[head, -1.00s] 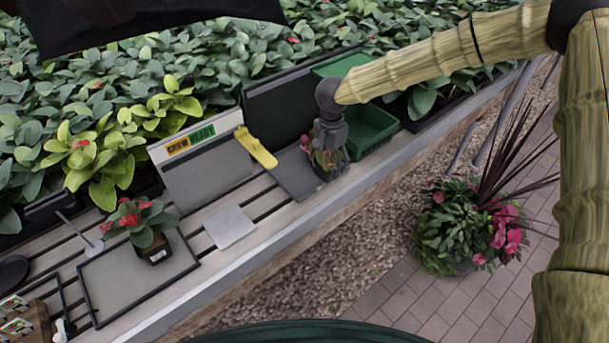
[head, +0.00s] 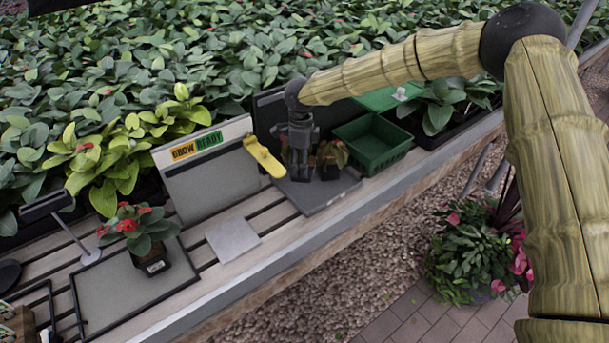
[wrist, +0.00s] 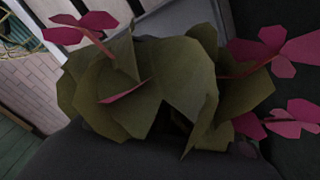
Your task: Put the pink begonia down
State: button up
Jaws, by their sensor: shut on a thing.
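The pink begonia (wrist: 150,85) fills much of the wrist view, with broad olive leaves and pink flowers. Its pot is hidden there. My gripper (head: 302,174) is shut on it, pointing down over the dark grey tray (head: 318,197) on the slatted bench. In the head view my gripper hides most of the held plant; some foliage (head: 286,154) shows at its left. A small potted plant with reddish leaves (head: 332,158) is close at the gripper's right. I cannot tell whether the held pot touches the tray.
A green basket (head: 374,145) stands just right of the tray. A red-flowered pot (head: 150,262) sits on a framed mat further left. A dark panel stands behind the tray.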

jog(key=shift+f+p, duration=0.4)
jog(key=shift+f, duration=2.25)
jog(key=o, duration=1.2)
jog(key=shift+f, duration=0.1)
jog(key=shift+c, duration=0.2)
notch_tip(320, 180, up, 12)
jog(key=shift+r+b, duration=0.15)
jog(key=shift+b, duration=0.7)
